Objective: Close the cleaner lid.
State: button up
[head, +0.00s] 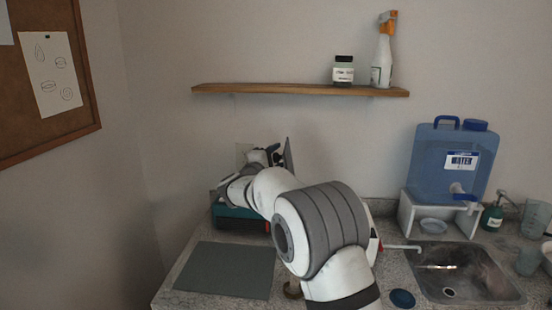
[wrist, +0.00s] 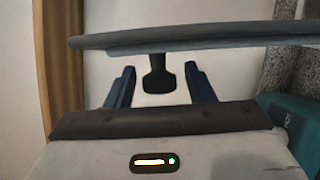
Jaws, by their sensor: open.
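The cleaner is a teal box (head: 232,219) at the back left of the counter, partly hidden behind my arm. Its teal side also shows at the right of the wrist view (wrist: 297,125). The lid (head: 289,158) stands raised, seen as a thin, steep grey panel. In the wrist view the lid (wrist: 215,36) is a grey slab seen edge-on, with a black knob-like handle (wrist: 158,77) on it. My gripper (head: 268,155) is at the lid, its dark blue fingers (wrist: 159,69) open on either side of the handle. I cannot tell whether they touch it.
A wooden shelf (head: 290,90) with a jar (head: 343,71) and a spray bottle (head: 382,60) is above. A grey mat (head: 227,270) lies at the front left. A blue water jug (head: 446,165) on a white stand and a sink (head: 462,278) are at the right.

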jog(key=shift+c, duration=0.2)
grip_shut()
jog(key=shift+d, duration=0.2)
